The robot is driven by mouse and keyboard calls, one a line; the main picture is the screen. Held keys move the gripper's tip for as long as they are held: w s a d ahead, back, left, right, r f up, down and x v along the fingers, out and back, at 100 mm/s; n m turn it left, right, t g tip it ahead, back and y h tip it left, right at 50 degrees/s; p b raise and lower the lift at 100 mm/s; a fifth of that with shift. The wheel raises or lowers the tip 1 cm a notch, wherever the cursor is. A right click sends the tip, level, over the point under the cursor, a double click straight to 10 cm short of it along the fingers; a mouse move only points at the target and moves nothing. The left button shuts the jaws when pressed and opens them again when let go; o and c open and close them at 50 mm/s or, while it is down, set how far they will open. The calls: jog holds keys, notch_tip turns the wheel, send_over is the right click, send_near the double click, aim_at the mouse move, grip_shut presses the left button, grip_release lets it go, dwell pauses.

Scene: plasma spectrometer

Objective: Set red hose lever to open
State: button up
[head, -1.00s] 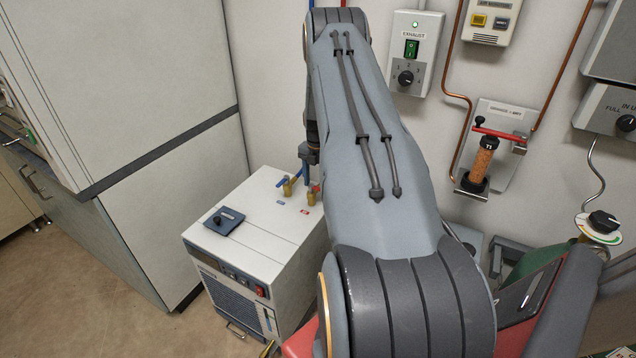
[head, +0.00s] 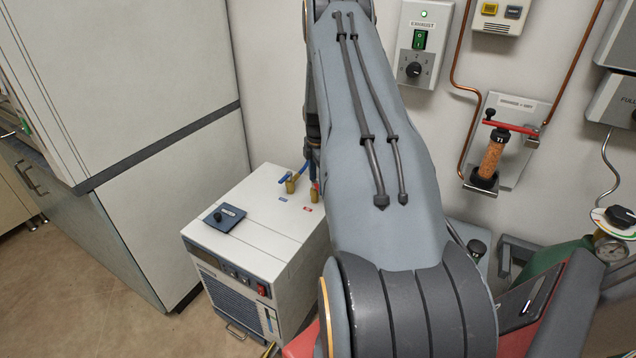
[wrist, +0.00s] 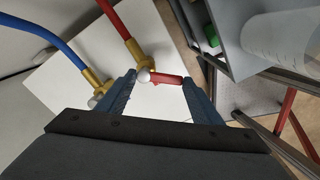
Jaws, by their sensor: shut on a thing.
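The red hose lever (wrist: 168,80) sits between the fingers of my gripper (wrist: 159,82) in the wrist view. The lever lies crosswise below the brass valve (wrist: 137,54), to which the red hose (wrist: 112,18) runs. A blue hose (wrist: 42,34) runs to a second brass valve (wrist: 95,82) on the left. In the head view, both valves stand on top of the white chiller (head: 262,215). The red-side valve (head: 314,194) is partly hidden by my arm, and my gripper is mostly hidden there.
The blue lever (head: 283,179) is close to the left of the red-side valve. A tall grey cabinet (head: 120,100) stands left of the chiller. Wall boxes, copper pipes and an orange drying column (head: 491,160) are on the right. Open floor lies at the lower left.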

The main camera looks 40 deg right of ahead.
jog(key=m+b, duration=0.1)
jog(key=m, duration=0.2)
jog(key=a+m+b, duration=0.1)
jog(key=m, duration=0.2)
jog(key=w+a+m+b, duration=0.1)
jog(key=m+b, duration=0.1)
jog(key=m, duration=0.2)
jog(key=shift+w+f, duration=0.1)
jog(key=shift+m, duration=0.3)
dwell(0.3)
jog(key=o, duration=1)
jog(key=shift+w, duration=0.1)
jog(key=shift+o, duration=0.2)
jog(key=shift+d, duration=0.1)
notch_tip(320, 180, up, 8)
jog(key=b, duration=0.1)
jog(key=shift+b, duration=0.3)
